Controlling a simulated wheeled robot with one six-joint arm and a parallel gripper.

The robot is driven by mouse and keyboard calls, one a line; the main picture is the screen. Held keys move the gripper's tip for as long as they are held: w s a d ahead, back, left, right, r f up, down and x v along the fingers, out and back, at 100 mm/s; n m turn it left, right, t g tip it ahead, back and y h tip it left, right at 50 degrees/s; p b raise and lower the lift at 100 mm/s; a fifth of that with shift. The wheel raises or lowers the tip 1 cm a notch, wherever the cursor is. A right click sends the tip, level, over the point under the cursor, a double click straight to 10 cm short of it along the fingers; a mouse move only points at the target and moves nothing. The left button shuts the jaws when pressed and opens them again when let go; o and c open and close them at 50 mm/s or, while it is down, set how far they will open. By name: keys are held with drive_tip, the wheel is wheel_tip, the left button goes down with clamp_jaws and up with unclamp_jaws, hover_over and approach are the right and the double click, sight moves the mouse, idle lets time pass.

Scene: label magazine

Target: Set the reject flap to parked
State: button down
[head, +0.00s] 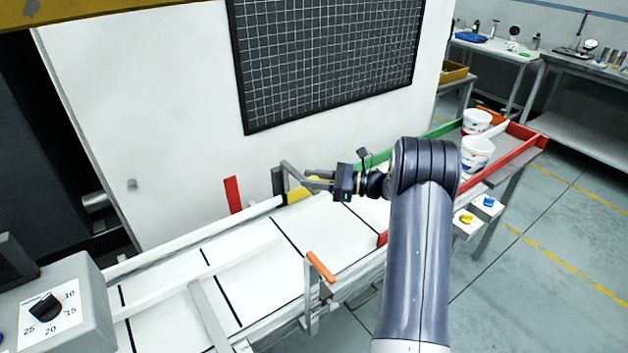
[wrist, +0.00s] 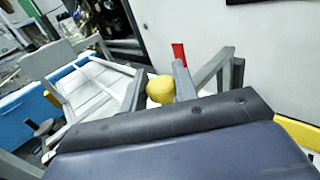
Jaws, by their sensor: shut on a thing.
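A yellow knob (wrist: 160,90) sits between the two fingers of my gripper (wrist: 159,84) in the wrist view, and the gripper is shut on it. In the head view my gripper (head: 318,181) reaches in from the right over the far side of the white conveyor. The knob shows there as a yellow patch (head: 299,194) partly hidden by the fingers. A grey bracket (head: 279,181) stands beside it at the conveyor's far rail, and the bracket also shows in the wrist view (wrist: 214,66). The knob appears to belong to the reject flap; its exact setting is hard to tell.
A red upright tab (head: 233,194) stands left of the bracket. An orange handle (head: 320,266) rises at the conveyor's near edge. A dial box (head: 65,310) is at lower left. White buckets (head: 477,152) stand in a red-edged tray at right, near yellow and blue knobs.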

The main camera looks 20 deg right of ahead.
idle(0.3)
drive_tip(key=c, duration=1.1)
unclamp_jaws()
drive_tip(key=shift+d, duration=0.1)
drive_tip(key=shift+c, duration=0.2)
drive_tip(key=shift+d, duration=0.1)
drive_tip(key=b+v, duration=0.2)
drive_tip(key=v, duration=0.8)
drive_tip(key=shift+s+d, duration=0.2)
drive_tip(key=shift+d, duration=0.05)
